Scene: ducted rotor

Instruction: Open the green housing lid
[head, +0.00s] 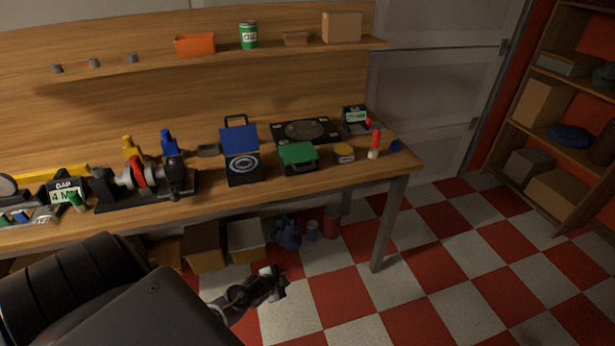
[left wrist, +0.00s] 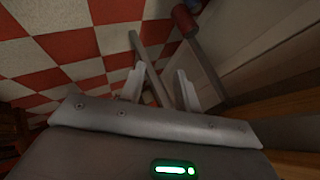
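The green lid (head: 297,153) lies closed on a small dark housing (head: 301,168) near the front edge of the workbench, right of centre in the head view. What is inside that housing is hidden. My left gripper (head: 274,283) is below and in front of the bench, over the floor and well apart from the green lid. In the left wrist view its two fingers (left wrist: 158,88) stand apart with nothing held between them. The green lid does not show in that view. My right gripper is in neither view.
A housing with its blue lid (head: 239,139) raised stands left of the green one. A yellow-topped tin (head: 344,152) and a red-topped bottle (head: 375,144) stand to its right. A black round-plated unit (head: 305,131) is behind. The bench leg (head: 390,225) stands right of my gripper.

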